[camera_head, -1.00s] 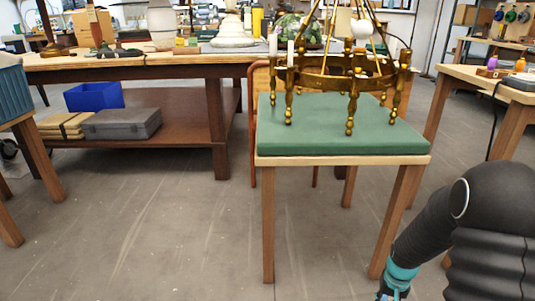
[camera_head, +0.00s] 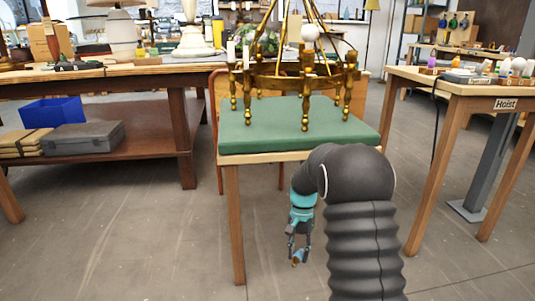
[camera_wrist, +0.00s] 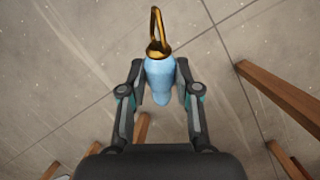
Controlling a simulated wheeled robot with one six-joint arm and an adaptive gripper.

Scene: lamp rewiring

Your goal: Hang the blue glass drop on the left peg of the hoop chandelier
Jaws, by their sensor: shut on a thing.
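The blue glass drop (camera_wrist: 160,82) shows in the wrist view, with a gold hook loop (camera_wrist: 156,30) at its top end. My gripper (camera_wrist: 158,88) is shut on the drop, one finger at each side. In the head view my gripper (camera_head: 298,255) hangs low in front of the table, below the level of its top, with the drop small at its tips. The brass hoop chandelier (camera_head: 292,82) stands on the green padded table, above and beyond my gripper. Its left peg is too small to make out for certain.
The green-topped table (camera_head: 250,135) has wooden legs near my arm. A side table (camera_head: 455,88) with a "Hoist" label stands at right. A long workbench (camera_head: 90,72) with lamps runs along the back left. The floor at front left is clear.

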